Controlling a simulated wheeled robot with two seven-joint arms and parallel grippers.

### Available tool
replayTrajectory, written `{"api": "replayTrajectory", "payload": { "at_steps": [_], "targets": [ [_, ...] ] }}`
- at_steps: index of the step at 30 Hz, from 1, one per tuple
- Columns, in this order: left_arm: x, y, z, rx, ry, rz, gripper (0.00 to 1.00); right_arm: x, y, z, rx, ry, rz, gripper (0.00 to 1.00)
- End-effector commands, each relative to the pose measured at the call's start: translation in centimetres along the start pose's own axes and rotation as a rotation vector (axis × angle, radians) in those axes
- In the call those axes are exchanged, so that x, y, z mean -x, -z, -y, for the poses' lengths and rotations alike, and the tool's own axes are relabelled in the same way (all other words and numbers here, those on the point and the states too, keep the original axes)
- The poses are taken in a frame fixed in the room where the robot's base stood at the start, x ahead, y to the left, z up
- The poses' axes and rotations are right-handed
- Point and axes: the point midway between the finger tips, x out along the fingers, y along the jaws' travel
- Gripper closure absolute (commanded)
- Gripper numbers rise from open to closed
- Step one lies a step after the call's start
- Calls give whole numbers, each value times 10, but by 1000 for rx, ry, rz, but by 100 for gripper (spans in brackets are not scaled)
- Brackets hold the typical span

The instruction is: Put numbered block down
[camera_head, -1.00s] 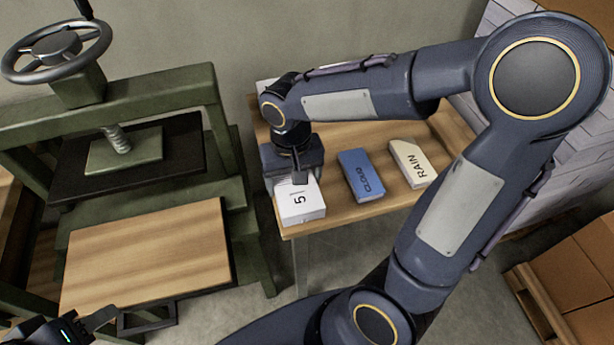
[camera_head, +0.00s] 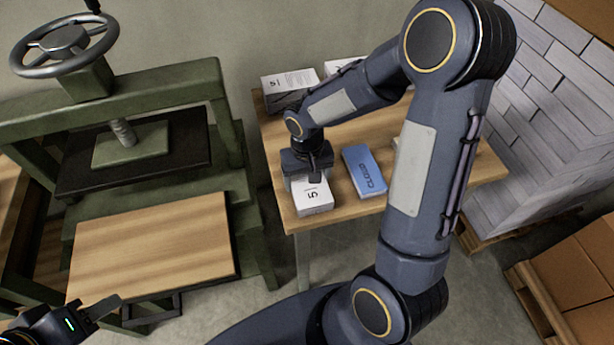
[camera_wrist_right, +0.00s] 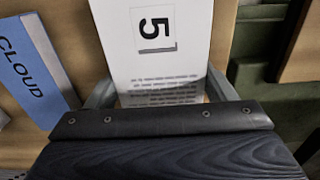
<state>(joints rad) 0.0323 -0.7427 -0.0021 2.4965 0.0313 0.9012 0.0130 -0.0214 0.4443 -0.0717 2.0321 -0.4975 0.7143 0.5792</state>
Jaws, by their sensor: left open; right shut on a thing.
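The white block marked 5 (camera_head: 314,201) is at the front left of the wooden side table (camera_head: 300,222). My right gripper (camera_head: 318,180) is shut on it from above. In the right wrist view the numbered block (camera_wrist_right: 160,50) sits between the two fingers (camera_wrist_right: 160,88), with its 5 and lines of print showing. Whether its underside touches the table I cannot tell. My left gripper (camera_head: 108,309) is open and empty at the lower left, near the press's wooden board.
A blue block marked CLOUD (camera_head: 364,172) lies just right of the numbered block. White printed blocks (camera_head: 290,84) stand at the table's back. A green press (camera_head: 235,180) with a wooden board (camera_head: 150,250) is at left. Stacked cartons (camera_head: 575,270) are at right.

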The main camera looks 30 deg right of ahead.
Motion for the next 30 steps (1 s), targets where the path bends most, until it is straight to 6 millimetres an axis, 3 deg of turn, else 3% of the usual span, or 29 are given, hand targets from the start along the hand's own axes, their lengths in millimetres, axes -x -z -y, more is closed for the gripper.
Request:
{"api": "replayTrajectory", "payload": {
  "at_steps": [4, 5, 10, 21, 30],
  "targets": [
    [-3, -2, 2, 0, 0, 0, 58, -3, 0, 0, 0, 0, -1, 55],
    [-3, -2, 1, 0, 0, 0, 58, -3, 0, 0, -1, 0, 0, 22],
    [-2, -1, 1, 0, 0, 0, 58, -2, 0, 0, -1, 0, 0, 1],
    [1, 0, 0, 0, 0, 0, 58, 5, 1, 0, -1, 1, -2, 1],
    [0, 0, 0, 0, 0, 0, 58, 63, 1, 0, -1, 2, -7, 1]
  ]
}}
